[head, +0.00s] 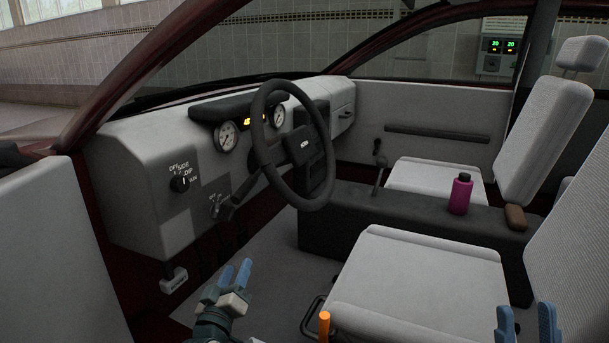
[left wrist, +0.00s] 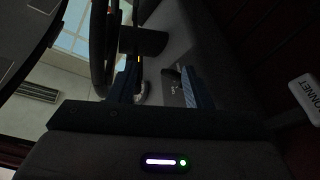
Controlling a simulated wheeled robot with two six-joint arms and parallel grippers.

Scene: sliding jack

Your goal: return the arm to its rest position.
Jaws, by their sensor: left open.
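My left gripper (head: 234,276) is low in the head view, in the footwell in front of the driver's seat, below the steering wheel (head: 305,150). Its blue fingers are a little apart and nothing shows between them. In the left wrist view its two fingers (left wrist: 164,86) stand apart, with the dark wheel rim beyond them. My right gripper (head: 526,322) is at the bottom right edge of the head view, beside the driver's seat back. Its blue fingertips are well apart with nothing visible between them. The rest of it is cut off.
A white bonnet release (head: 173,280) hangs under the dashboard and shows in the left wrist view (left wrist: 305,90). The seat cushion (head: 420,285) and an orange-tipped lever (head: 324,325) are right of my left gripper. A pink bottle (head: 460,194) stands on the console (head: 400,215).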

